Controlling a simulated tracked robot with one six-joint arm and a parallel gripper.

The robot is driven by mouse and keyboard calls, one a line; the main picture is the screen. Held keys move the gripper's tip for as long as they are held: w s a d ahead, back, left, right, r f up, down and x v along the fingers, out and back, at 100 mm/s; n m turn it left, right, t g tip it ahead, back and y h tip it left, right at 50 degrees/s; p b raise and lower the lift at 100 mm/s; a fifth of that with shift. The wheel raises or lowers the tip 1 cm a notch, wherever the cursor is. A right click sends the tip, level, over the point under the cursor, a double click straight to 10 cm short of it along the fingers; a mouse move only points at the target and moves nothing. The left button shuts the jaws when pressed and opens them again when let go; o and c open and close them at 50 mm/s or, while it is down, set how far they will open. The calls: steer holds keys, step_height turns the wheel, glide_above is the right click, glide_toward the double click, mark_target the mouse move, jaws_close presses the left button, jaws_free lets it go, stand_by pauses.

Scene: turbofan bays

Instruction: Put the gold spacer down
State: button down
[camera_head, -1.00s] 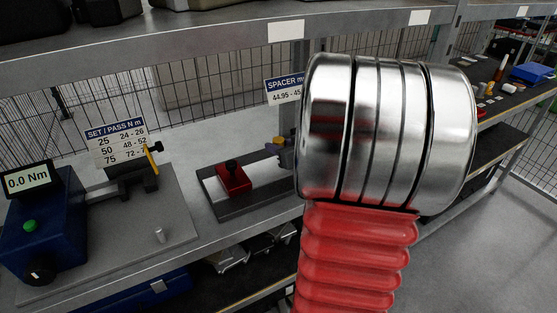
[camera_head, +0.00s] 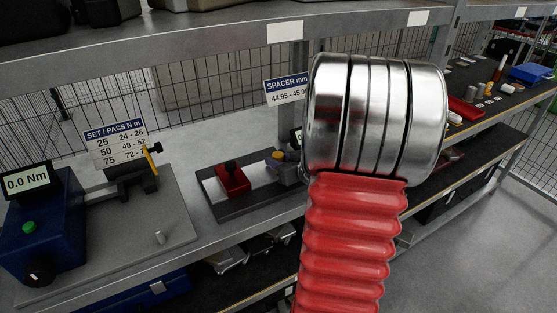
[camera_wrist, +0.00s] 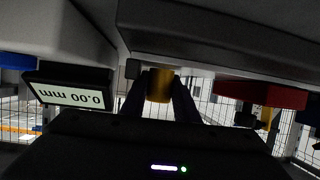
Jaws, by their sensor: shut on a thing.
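The gold spacer (camera_wrist: 160,86) shows in the wrist view, upright between the two dark fingers of my gripper (camera_wrist: 160,78). The gripper is shut on it. The spacer's end lies close to a grey surface in that picture; I cannot tell whether they touch. The wrist view is upside down, with a gauge display (camera_wrist: 70,94) reading 0.00 mm at left and a red block (camera_wrist: 262,94) at right. In the head view my arm hides the gripper, and I cannot make out the spacer there.
The spacer gauge with its red block (camera_head: 233,179) stands on the grey bench, below the SPACER mm sign (camera_head: 287,89). A blue torque tester (camera_head: 45,225) reading 0.0 Nm stands at left. A blue bin (camera_head: 531,73) and small parts lie on the far right shelf.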

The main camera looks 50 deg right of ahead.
steer(key=shift+f, duration=0.1)
steer(key=c, duration=1.4)
jaws_free()
steer(key=shift+s+r, duration=0.35)
steer(key=shift+s, duration=0.1)
steer(key=v, duration=1.1)
steer(key=shift+a+f, duration=0.1)
